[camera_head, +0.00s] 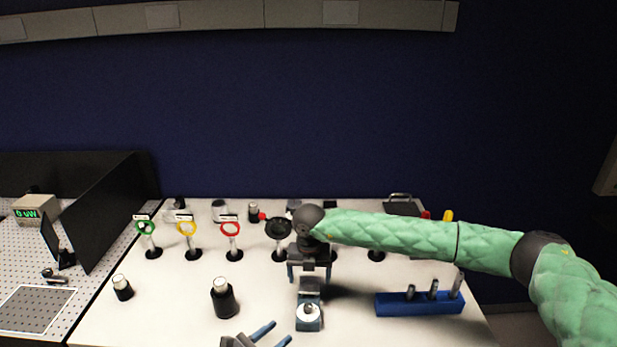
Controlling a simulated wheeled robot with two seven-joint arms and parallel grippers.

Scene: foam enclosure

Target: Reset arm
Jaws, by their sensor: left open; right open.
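My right arm, in green padding, reaches in from the right across the table. Its gripper (309,276) hangs from the dark wrist with its blue fingers apart, above or in front of the table's middle. My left gripper (280,334) shows at the bottom edge with its two blue fingers apart. No object shows between its fingers. Most of my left arm is out of view. A blue device with a white round face (308,316) stands just below the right gripper in the picture; I cannot tell whether they touch.
The white table (180,320) holds green (145,227), yellow (187,228) and red (231,228) ring mounts. Black-and-white cylinders (224,300) (122,288) stand at front left. A blue rack (420,304) stands right, under my arm. A black partition (110,215) rises at left.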

